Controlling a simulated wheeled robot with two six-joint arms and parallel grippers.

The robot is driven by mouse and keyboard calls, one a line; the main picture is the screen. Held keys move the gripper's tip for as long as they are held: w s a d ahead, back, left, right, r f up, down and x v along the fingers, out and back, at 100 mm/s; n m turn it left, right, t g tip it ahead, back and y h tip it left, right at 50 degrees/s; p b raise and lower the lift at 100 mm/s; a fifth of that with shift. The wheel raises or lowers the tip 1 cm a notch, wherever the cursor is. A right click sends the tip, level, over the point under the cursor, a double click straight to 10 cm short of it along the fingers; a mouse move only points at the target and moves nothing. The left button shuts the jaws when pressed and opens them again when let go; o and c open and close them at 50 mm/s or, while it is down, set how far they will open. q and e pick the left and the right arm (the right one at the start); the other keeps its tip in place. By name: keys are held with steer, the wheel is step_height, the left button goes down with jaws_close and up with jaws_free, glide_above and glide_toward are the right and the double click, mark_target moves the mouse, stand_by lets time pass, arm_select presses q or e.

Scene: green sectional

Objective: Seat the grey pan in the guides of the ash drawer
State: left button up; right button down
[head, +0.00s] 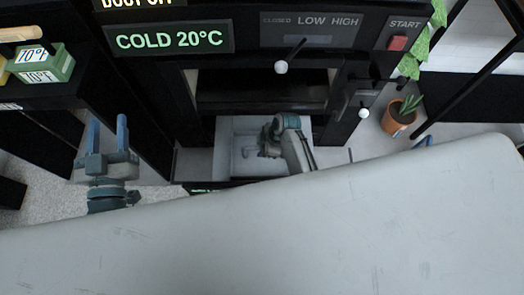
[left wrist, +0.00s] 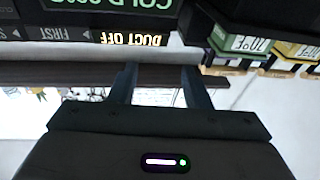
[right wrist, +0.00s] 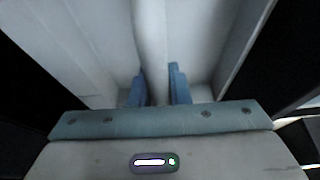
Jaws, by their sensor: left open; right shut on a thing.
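The grey pan (head: 226,138) is an open light-grey tray below the dark opening of the black unit in the head view. My right gripper (head: 268,147) reaches into it and is shut on it. In the right wrist view my right gripper (right wrist: 157,78) closes on a pale ridge, with the grey pan (right wrist: 85,50) filling most of the picture. The ash drawer's dark front edge (head: 230,185) shows just below the pan; its guides are hidden, so I cannot tell how the pan sits in them. My left gripper (head: 108,135) is open and empty, left of the unit.
The black unit carries a COLD 20°C sign (head: 170,38), a lever with a white knob (head: 281,67) and a red START button (head: 397,43). Green and yellow blocks (head: 45,65) sit at the upper left. A potted plant (head: 400,118) stands on the right.

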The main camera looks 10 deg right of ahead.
arm_select(q)
steer(key=shift+r+t, duration=1.1)
steer(key=shift+r, duration=0.6)
arm_select(e)
steer(key=shift+f, duration=0.85)
steer(key=c, duration=1.4)
jaws_free()
steer(key=shift+f, duration=0.1)
arm_select(q)
steer(key=shift+r, duration=0.1)
arm_select(e)
steer(key=shift+o, duration=0.2)
